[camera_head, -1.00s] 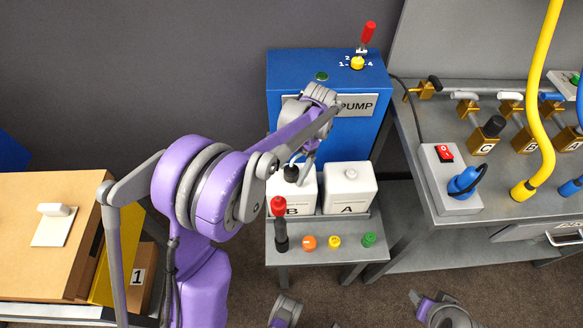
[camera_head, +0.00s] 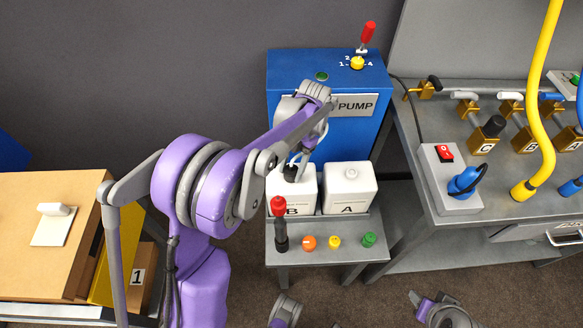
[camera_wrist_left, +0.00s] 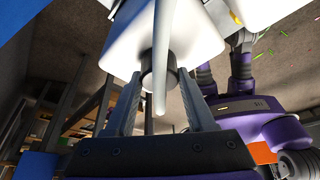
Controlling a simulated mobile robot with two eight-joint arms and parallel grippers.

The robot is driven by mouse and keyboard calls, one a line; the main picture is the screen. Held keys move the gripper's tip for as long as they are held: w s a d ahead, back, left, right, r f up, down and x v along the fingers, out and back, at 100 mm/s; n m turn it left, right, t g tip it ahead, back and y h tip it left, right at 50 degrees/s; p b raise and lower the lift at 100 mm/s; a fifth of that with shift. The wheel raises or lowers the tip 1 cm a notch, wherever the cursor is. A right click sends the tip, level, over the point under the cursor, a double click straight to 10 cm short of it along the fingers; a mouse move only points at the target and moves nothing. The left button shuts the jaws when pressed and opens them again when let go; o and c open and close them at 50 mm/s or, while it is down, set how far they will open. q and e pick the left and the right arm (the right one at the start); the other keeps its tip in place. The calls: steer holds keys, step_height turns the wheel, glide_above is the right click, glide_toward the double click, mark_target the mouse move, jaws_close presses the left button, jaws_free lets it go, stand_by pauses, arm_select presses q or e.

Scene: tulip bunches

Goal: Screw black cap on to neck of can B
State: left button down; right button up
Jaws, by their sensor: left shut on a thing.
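Can B (camera_head: 302,193) is a white can with a letter B on its front, standing on the small grey stand beside can A (camera_head: 348,194). My left gripper (camera_head: 294,169) is over can B's top and is shut on the black cap (camera_wrist_left: 172,72). In the left wrist view, the gripper (camera_wrist_left: 160,82) has a finger on each side of the cap, which lies against the white can (camera_wrist_left: 128,40). I cannot tell whether the threads are engaged; the neck is hidden.
The blue pump (camera_head: 285,75) stands just behind the cans. A red-topped black handle (camera_head: 280,225) and orange (camera_head: 309,243), yellow (camera_head: 334,241) and green (camera_head: 369,240) caps are along the stand's front. A bench (camera_head: 460,225) with valves and hoses is at the right.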

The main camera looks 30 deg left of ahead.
mark_target(292, 170)
arm_select(q)
steer(key=m+y, duration=0.1)
steer(key=m, duration=0.1)
steer(key=m+y, duration=0.1)
steer(key=m, duration=0.1)
steer(key=shift+m+t, duration=0.4)
steer(key=shift+m, duration=0.8)
steer(key=m+t, duration=0.1)
steer(key=m, duration=0.1)
steer(key=m+t+y, duration=0.1)
steer(key=m, duration=0.2)
steer(key=shift+m+y, duration=0.3)
steer(key=shift+c, duration=0.9)
jaws_free()
steer(key=shift+r+p, duration=1.6)
steer(key=shift+r, duration=0.9)
